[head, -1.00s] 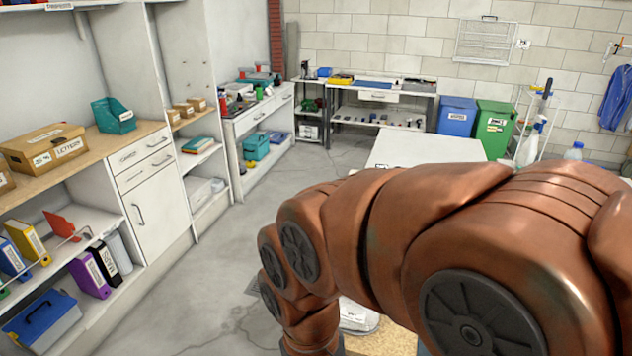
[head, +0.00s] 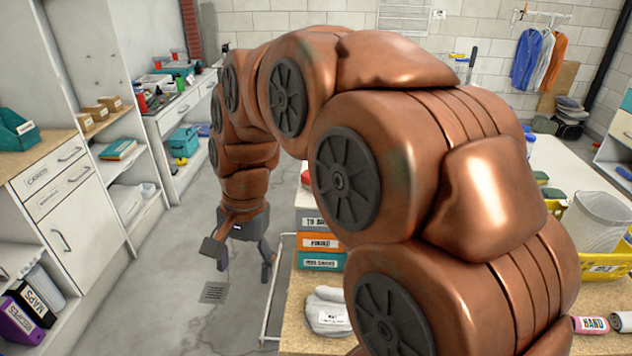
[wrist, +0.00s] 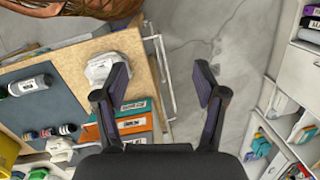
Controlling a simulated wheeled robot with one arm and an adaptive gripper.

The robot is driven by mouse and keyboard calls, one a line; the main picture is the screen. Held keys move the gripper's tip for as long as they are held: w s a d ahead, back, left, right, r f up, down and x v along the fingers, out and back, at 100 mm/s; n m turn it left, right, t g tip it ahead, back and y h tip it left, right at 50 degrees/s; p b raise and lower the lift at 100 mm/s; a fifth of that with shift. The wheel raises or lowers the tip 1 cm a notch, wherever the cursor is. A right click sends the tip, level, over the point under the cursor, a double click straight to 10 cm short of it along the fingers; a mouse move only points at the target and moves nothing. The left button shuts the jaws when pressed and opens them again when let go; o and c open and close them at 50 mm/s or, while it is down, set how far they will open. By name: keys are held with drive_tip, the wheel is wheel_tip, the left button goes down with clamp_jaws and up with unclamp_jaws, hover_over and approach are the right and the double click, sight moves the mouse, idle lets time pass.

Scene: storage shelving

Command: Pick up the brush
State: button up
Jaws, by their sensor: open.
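I cannot make out the brush in either view. My gripper (head: 246,262) hangs pointing down over the bare floor in the head view, left of the wooden-topped table. My arm covers much of the middle of the head view and hides part of the table.
The table (head: 296,318) carries stacked labelled boxes (head: 320,243), a white bundle (head: 326,312) and a yellow crate (head: 606,262). A white cabinet (head: 62,215) and shelves stand at left.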

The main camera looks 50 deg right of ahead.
drive_tip(key=w+d+r+m+t, duration=0.1)
drive_tip(key=w+d+r+m, duration=0.1)
drive_tip(key=w+d+m, duration=0.35)
drive_tip(key=w+d+r+m+t, duration=0.1)
drive_tip(key=w+d+r+m, duration=0.1)
drive_tip(key=d+m, duration=0.8)
drive_tip(key=d, duration=0.4)
drive_tip(key=d+r+m+t, duration=0.1)
drive_tip(key=d+m, duration=0.1)
drive_tip(key=d, duration=0.4)
drive_tip(key=d+m+t, duration=0.1)
drive_tip(key=d+m, duration=0.2)
drive_tip(key=d, duration=0.3)
drive_tip(key=shift+s+r+h, duration=0.2)
drive_tip(key=shift+h, duration=0.1)
drive_tip(key=shift+a+p+x, duration=0.2)
drive_tip(key=shift+p+x, duration=1.25)
drive_tip(key=shift+x, duration=2.45)
clamp_jaws()
drive_tip(key=shift+r+b, duration=0.8)
drive_tip(key=shift+r, duration=0.8)
drive_tip(key=shift+s+r, duration=0.2)
drive_tip(key=shift+s, duration=0.05)
drive_tip(key=s+a+r+b, duration=0.1)
drive_tip(key=s+a+b, duration=0.3)
drive_tip(key=s, duration=0.9)
drive_tip(key=a, duration=0.3)
drive_tip(key=shift+s+a+r+b, duration=0.25)
drive_tip(key=shift+s+a+b, duration=0.05)
drive_tip(key=shift+a, duration=0.1)
